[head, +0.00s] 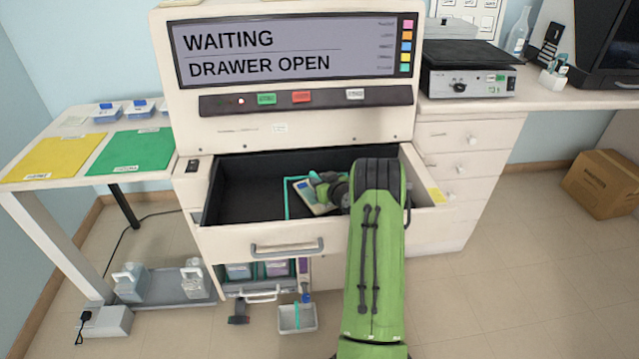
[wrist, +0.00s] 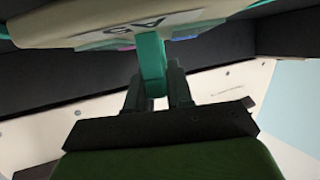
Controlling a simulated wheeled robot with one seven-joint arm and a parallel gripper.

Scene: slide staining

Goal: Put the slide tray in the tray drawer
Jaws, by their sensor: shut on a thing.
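The machine's tray drawer (head: 240,190) is pulled open, with a dark interior. The slide tray (head: 313,202) is cream with teal parts and is inside the drawer's outline, right of the middle. My gripper (head: 327,187) reaches in from the front right and partly hides it. In the wrist view my gripper (wrist: 153,88) is shut on the teal handle of the slide tray (wrist: 90,32), whose cream plate reads "A5". A teal outline (head: 286,197) shows around the tray's left side. Whether the tray touches the drawer floor I cannot tell.
The screen (head: 270,52) reads "WAITING" and "DRAWER OPEN". A side table at left holds a yellow mat (head: 45,158) and a green mat (head: 133,152). A lower compartment with bottles (head: 262,270) is open below the drawer. The left half of the drawer is empty.

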